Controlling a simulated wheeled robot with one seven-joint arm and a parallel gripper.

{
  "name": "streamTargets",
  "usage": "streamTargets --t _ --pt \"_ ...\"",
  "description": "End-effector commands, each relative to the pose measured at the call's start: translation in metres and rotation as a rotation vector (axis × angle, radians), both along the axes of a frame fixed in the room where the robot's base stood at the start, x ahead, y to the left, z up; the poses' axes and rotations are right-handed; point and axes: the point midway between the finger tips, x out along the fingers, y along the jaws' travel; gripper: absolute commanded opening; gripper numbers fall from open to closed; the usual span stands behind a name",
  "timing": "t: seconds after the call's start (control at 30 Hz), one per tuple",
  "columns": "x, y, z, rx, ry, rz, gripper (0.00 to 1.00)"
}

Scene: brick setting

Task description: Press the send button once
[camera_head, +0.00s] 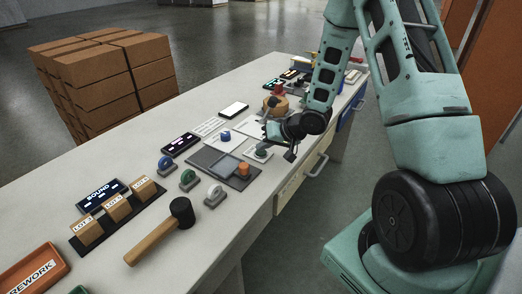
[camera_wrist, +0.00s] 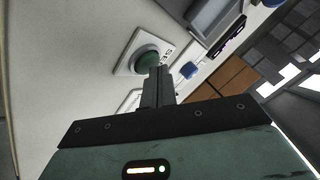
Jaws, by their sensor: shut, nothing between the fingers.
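The send button is a round green button (camera_wrist: 148,60) on a square white plate in the wrist view. Its printed label is partly hidden, with only the first letters showing. In the head view the white plate (camera_head: 258,155) lies on the table just below my gripper, beside the grey panel. My gripper (camera_wrist: 160,69) is shut and empty, with its fingertips at the edge of the green button in the wrist view. I cannot tell whether the tips touch the button or are a little above it.
A mallet (camera_head: 160,232), colored rings and lot boxes stand nearer on the table. A wooden round object (camera_head: 276,105) stands beyond my gripper.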

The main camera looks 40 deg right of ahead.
Motion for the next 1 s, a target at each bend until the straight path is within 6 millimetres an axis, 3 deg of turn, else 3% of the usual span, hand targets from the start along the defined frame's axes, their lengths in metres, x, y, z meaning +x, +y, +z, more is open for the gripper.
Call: streamTargets --t 0.23,0.67,1.0 --pt "-0.001 0.0 0.014 0.001 0.001 0.0 0.0" --pt "0.0 0.0 0.016 0.001 0.0 -0.001 0.0" --pt "0.0 0.0 0.044 0.001 0.0 -0.001 0.0"
